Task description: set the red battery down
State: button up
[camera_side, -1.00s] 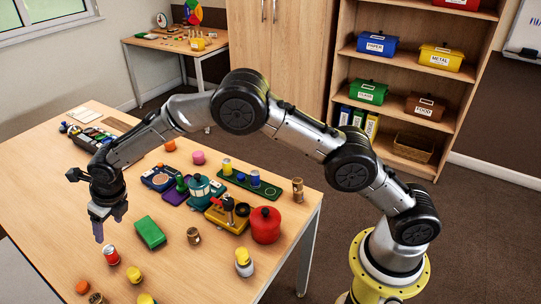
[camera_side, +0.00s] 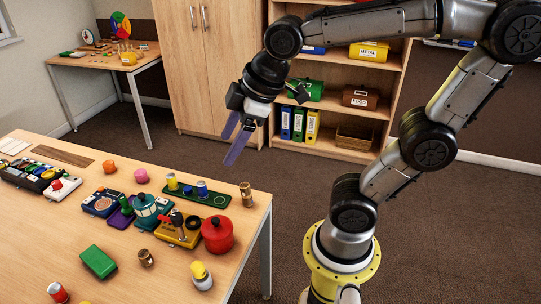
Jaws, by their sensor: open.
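A small red cylinder with a silvery top, which looks like the red battery (camera_side: 58,292), stands on the table (camera_side: 150,290) at the lower left, partly cut by the picture's bottom edge. My gripper (camera_side: 229,150) is open, with two purple-grey fingers pointing down and left.
A green block (camera_side: 98,261), a red pot (camera_side: 217,235), a yellow-and-white piece (camera_side: 201,275) and a brown cylinder (camera_side: 146,257) stand on the table. A green tray (camera_side: 214,199) holds small cylinders. Shelves (camera_side: 285,170) with labelled boxes stand behind.

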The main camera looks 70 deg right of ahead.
jog(key=s+d+f+m, duration=0.1)
jog(key=s+f+m, duration=0.2)
jog(key=s+m, duration=0.3)
jog(key=shift+s+d, duration=0.25)
jog(key=shift+s, duration=0.7)
